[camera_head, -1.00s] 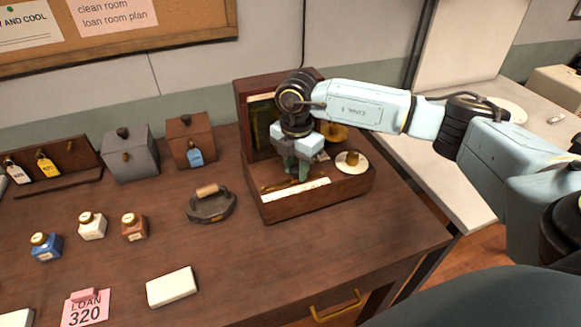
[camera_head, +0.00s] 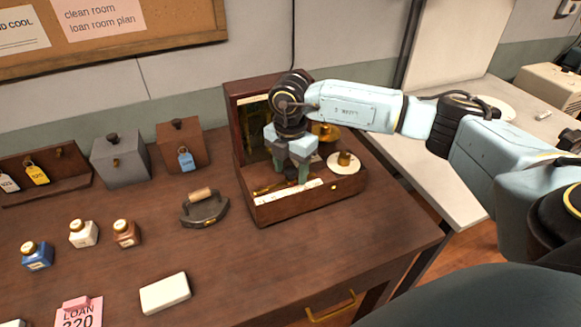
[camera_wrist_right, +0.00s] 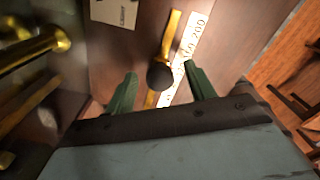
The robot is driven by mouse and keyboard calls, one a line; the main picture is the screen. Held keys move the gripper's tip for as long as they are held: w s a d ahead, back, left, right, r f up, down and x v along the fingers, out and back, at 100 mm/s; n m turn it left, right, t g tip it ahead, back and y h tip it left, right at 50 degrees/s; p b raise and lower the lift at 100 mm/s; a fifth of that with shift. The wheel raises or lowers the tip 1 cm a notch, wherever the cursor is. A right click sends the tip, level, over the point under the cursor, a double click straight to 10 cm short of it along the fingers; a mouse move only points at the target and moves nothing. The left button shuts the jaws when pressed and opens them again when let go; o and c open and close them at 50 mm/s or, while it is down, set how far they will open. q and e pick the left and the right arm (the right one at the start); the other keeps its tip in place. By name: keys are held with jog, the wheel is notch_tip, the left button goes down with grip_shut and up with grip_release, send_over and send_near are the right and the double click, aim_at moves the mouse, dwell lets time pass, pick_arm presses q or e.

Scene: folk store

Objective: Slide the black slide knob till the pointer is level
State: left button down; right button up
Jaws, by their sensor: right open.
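My right gripper (camera_head: 291,170) is open over the front of the dark red wooden balance box (camera_head: 305,207). In the right wrist view its two green fingertips stand apart on either side of the black slide knob (camera_wrist_right: 160,75). The knob is round and sits over a brass rail (camera_wrist_right: 172,35) beside a white number strip (camera_wrist_right: 196,35). I cannot tell whether the fingers touch it. The strip also shows in the head view (camera_head: 290,192); the knob is hidden there. The pointer cannot be made out behind my arm. My left gripper is not in view.
A brass weight (camera_head: 344,158) stands on a white pan (camera_head: 336,168) at the box's right. A flat iron (camera_head: 205,209) sits left of the box. Small bottles (camera_head: 83,233), lidded boxes (camera_head: 121,160) and a white block (camera_head: 165,293) stand farther left. The front right tabletop (camera_head: 370,240) is clear.

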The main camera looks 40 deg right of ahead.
jog(key=shift+r, duration=0.15)
jog(key=shift+r+p, duration=2.7)
jog(key=shift+r, duration=0.75)
jog(key=shift+f, duration=0.1)
